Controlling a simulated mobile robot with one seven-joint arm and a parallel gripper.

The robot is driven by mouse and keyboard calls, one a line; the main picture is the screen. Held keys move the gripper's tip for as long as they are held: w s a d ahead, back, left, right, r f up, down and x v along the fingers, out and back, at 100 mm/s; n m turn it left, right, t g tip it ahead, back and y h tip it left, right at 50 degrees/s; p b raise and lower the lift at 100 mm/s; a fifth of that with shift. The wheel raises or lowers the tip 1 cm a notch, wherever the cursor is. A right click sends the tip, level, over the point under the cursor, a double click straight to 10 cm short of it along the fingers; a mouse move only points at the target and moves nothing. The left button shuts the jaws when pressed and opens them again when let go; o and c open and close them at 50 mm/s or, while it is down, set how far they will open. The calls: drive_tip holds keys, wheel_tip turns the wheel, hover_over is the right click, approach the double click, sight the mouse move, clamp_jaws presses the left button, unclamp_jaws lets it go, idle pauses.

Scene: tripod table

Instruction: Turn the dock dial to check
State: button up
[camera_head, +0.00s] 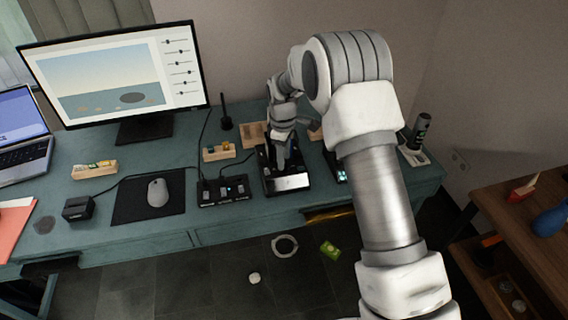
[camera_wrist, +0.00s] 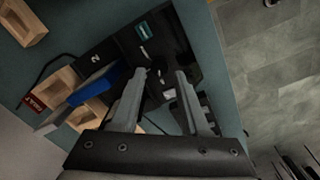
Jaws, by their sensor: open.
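A black dock-like device (camera_wrist: 165,45) with a small teal display (camera_wrist: 143,31) fills the middle of the wrist view. Small pale parts (camera_wrist: 164,84) show between my fingers on its dark face; I cannot tell for sure which is the dial or where it points. My gripper (camera_wrist: 164,73) is open, its two grey fingers apart over the device, with nothing visibly held. I cannot tell whether the fingertips touch it. In the head view my gripper (camera_head: 281,158) is low over a black unit with a shiny front (camera_head: 288,182), and my arm hides part of the area.
A black box with switches and a green light (camera_head: 224,191) stands left of my gripper. A mouse (camera_head: 158,192), monitor (camera_head: 115,75) and laptop (camera_head: 20,135) are farther left. Wooden holders (camera_head: 219,152) stand behind. A dark bottle-like item (camera_head: 418,131) is at the right. The teal desk (camera_head: 260,208) ends in front.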

drive_tip(key=shift+f, duration=1.4)
clamp_jaws()
